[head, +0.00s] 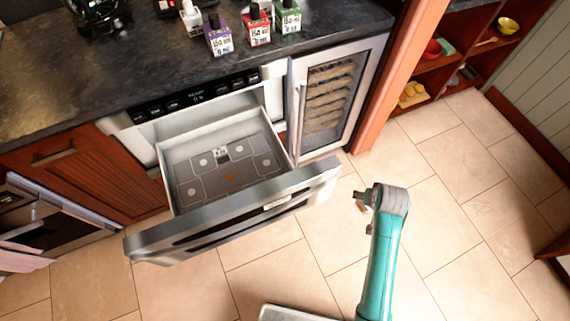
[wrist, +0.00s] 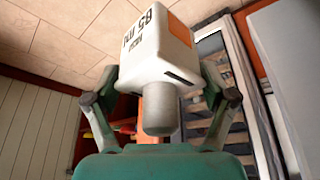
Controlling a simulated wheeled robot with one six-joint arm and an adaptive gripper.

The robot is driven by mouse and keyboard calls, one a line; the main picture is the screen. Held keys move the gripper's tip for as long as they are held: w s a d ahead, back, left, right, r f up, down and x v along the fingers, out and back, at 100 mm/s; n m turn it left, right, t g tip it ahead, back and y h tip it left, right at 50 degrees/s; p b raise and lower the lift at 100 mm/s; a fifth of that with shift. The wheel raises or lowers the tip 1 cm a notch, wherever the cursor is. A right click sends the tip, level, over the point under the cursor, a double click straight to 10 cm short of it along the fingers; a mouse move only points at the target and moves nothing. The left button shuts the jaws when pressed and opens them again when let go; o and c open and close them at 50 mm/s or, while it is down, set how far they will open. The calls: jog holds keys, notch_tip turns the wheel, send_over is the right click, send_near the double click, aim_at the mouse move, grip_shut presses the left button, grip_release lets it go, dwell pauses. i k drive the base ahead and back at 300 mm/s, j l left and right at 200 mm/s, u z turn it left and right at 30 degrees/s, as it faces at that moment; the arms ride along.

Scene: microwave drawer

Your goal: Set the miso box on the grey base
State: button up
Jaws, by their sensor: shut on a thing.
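My gripper (wrist: 160,92) is shut on a white box (wrist: 157,52) with a rounded grey knob towards the wrist camera. The box carries upside-down print and an orange patch; I take it for the miso box, though the name is hard to read. In the head view my gripper (head: 364,202) is over the floor, right of the open drawer's front corner, and the held box is not clear there. The drawer's grey floor (head: 205,178) shows outlined panels with pale discs and a small dark-and-white mark; I cannot tell which part is the grey base.
The drawer front (head: 235,213) juts out over the tiles, left of my gripper. Purple (head: 219,40), red (head: 257,28) and green (head: 287,17) boxes stand on the dark counter (head: 130,75). A wine cooler (head: 333,95) stands right of the drawer.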

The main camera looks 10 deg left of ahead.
aim_at(230, 177)
jog(key=k+j, duration=0.1)
jog(key=j, duration=0.2)
jog(key=k+j+z, duration=0.1)
jog(key=j, duration=0.25)
jog(key=k+j, duration=0.1)
jog(key=j, duration=0.2)
jog(key=k+j+z, duration=0.1)
jog(key=j, duration=0.2)
jog(key=k+j, duration=0.3)
jog(key=j, duration=0.15)
jog(key=k+j, duration=0.25)
jog(key=j, duration=0.2)
jog(key=k+j, duration=0.55)
jog(key=j, duration=0.3)
jog(key=i+j+u, duration=0.2)
jog(key=u, duration=0.3)
jog(key=i+l+u, duration=0.1)
jog(key=i, duration=0.25)
jog(key=i+l+u, duration=0.1)
jog(key=i, duration=0.3)
jog(key=l, duration=0.1)
